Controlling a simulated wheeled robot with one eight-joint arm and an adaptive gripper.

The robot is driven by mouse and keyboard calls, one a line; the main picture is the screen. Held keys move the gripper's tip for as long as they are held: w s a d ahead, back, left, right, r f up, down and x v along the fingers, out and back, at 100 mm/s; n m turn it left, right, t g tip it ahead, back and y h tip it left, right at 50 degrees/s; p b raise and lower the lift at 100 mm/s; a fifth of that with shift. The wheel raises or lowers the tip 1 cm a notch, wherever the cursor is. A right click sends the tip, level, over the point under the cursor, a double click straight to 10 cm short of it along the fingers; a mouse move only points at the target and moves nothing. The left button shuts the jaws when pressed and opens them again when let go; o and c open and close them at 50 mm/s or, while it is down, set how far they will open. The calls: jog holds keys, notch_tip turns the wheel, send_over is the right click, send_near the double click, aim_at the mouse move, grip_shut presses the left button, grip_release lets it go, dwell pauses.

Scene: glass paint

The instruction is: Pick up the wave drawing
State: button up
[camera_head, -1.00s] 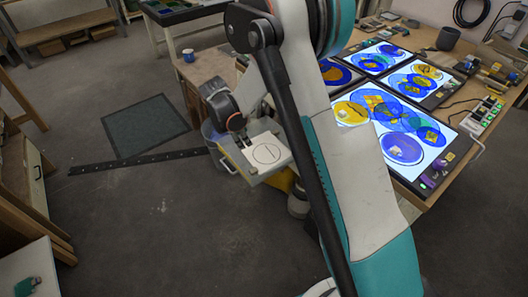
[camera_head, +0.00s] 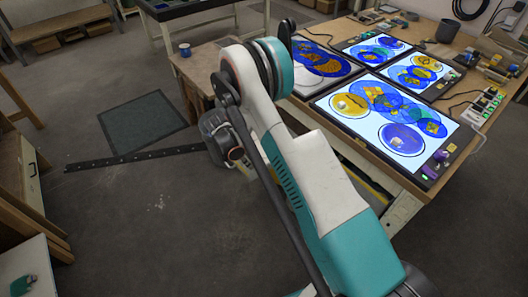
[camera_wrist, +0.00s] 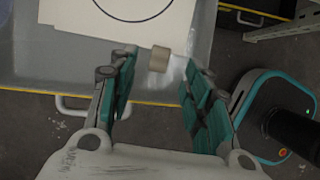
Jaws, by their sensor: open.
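A white sheet (camera_wrist: 125,14) with a black curved outline lies on a grey drawer or tray surface at the top of the wrist view. Only its near part shows, so I cannot tell whether it is the wave drawing. A small beige block (camera_wrist: 160,58) sits at the sheet's lower edge. My gripper (camera_wrist: 158,72) is open, its two green-padded fingers apart, with the block ahead between the fingertips. Nothing is held. In the head view my arm hides the sheet and the fingers.
The grey drawer (camera_wrist: 30,70) has a yellow front edge and a metal handle (camera_wrist: 75,108). My own base shows at the right of the wrist view. A workbench (camera_head: 405,180) bears lit panels (camera_head: 350,120) with blue and yellow glass. Open floor (camera_head: 130,225) lies to the left.

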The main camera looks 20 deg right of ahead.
jog(key=shift+b+x, duration=1.45)
jog(key=shift+x, duration=1.45)
jog(key=shift+r, duration=0.15)
grip_shut()
